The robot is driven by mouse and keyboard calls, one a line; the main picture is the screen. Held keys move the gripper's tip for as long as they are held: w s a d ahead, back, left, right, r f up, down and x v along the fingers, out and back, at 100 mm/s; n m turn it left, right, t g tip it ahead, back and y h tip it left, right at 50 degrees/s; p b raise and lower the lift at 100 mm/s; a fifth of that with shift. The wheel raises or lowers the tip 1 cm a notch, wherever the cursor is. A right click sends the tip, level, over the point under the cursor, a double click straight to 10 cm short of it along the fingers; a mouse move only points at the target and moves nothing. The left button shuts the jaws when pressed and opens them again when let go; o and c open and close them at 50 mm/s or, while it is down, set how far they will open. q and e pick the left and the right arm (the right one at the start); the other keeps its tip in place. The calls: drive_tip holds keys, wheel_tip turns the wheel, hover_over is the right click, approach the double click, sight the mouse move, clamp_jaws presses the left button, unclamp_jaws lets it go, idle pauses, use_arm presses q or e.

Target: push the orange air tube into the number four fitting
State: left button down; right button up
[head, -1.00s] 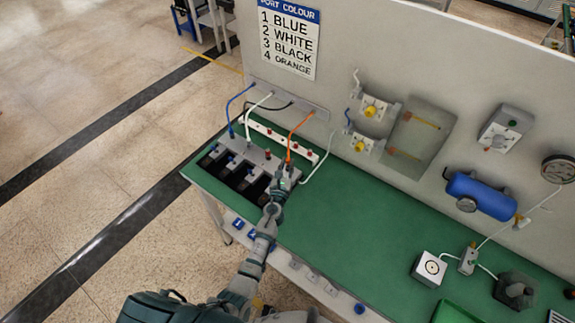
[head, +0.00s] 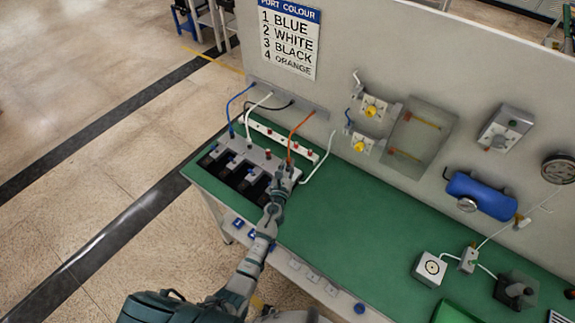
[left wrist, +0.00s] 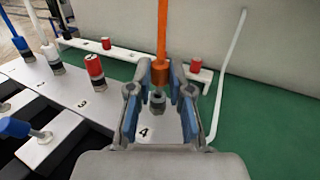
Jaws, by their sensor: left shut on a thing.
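The orange air tube (head: 298,128) hangs from the wall strip in the head view. In the left wrist view its lower end (left wrist: 161,30) comes down upright to an orange collar (left wrist: 160,72). The number four fitting (left wrist: 157,100) is a grey metal stub directly below the collar, beside a "4" label. Whether collar and fitting touch I cannot tell. My left gripper (head: 287,173) is at the right end of the grey valve block. In the left wrist view its blue-padded fingers (left wrist: 160,85) are on both sides of the tube end, shut on it. My right gripper is not in view.
A blue tube (left wrist: 12,22) and a white tube (left wrist: 38,22) stand in the neighbouring fittings. A red-capped fitting (left wrist: 95,70) is by number 3. A loose white tube (left wrist: 230,70) curves down at right.

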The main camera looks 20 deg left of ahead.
use_arm(q)
drive_tip(key=shift+f+b, duration=0.45)
drive_tip(key=shift+f, duration=0.05)
idle(0.4)
drive_tip(key=shift+r, duration=0.15)
drive_tip(key=shift+r+p, duration=0.35)
drive_tip(key=shift+p, duration=0.2)
drive_tip(key=shift+a, duration=0.1)
idle(1.0)
drive_tip(key=shift+f, duration=0.15)
idle(0.3)
drive_tip(key=shift+w, duration=0.1)
idle(0.4)
idle(0.9)
drive_tip(key=shift+f+b, duration=0.55)
drive_tip(key=shift+b, duration=0.05)
idle(0.4)
